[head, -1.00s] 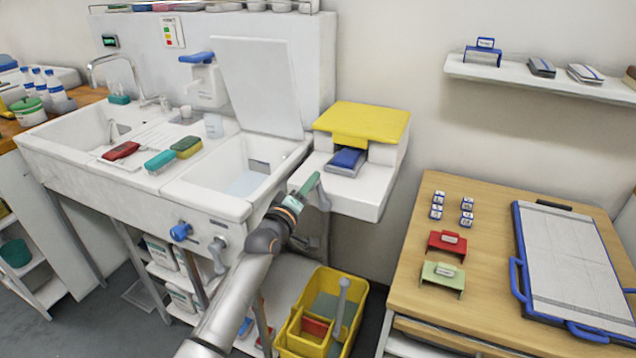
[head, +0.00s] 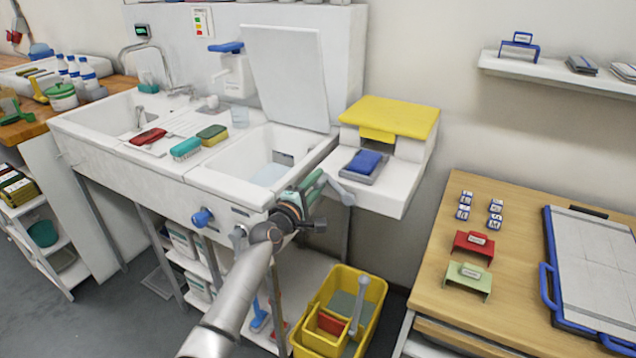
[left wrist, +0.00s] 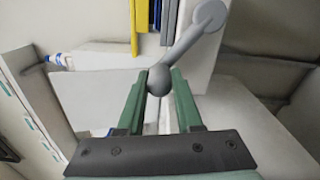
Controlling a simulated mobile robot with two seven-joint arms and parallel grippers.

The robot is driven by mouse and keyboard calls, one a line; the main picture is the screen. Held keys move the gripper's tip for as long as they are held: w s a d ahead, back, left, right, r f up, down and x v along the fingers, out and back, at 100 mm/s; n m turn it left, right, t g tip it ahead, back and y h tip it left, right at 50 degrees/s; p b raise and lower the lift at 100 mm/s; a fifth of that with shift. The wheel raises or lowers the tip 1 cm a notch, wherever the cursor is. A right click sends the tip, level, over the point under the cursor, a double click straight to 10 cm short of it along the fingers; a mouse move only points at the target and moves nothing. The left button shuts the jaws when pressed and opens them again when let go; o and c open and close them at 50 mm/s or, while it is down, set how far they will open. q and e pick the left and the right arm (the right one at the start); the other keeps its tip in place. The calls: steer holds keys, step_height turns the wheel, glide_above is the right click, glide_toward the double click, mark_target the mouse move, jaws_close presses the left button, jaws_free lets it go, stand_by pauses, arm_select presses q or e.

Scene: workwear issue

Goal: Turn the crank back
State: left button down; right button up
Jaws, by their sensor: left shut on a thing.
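The grey crank (head: 338,188) is on the near left side of a white box with a yellow lid (head: 390,116), beside the right sink basin. Its arm slants up and left from its hub to a knob. My left gripper (head: 312,184) is at the knob end and hides the knob in the head view. In the left wrist view, the crank arm (left wrist: 184,47) runs from the round hub at upper right down to the knob (left wrist: 160,80). The knob is between the green fingers (left wrist: 160,92), which are shut on it. My right gripper is out of view.
A blue pad (head: 366,161) lies in the box's front opening. A yellow bucket (head: 372,318) stands on the floor below. A wooden table (head: 510,215) with a blue-edged board is at right.

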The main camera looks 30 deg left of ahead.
arm_select(q)
steer(key=shift+w+d+r, duration=0.1)
steer(key=shift+d+r, duration=0.05)
steer(key=shift+d, duration=0.2)
steer(key=c, duration=0.9)
jaws_free()
steer(key=o, duration=0.3)
steer(key=shift+w+f, duration=0.15)
steer(key=shift+f, duration=0.05)
steer(key=shift+a, duration=0.1)
steer(key=shift+s, duration=0.55)
steer(key=s+p, duration=0.1)
steer(key=s, duration=1)
steer(key=shift+s+a+f, duration=0.1)
steer(key=shift+s+a, duration=0.05)
steer(key=shift+s, duration=0.1)
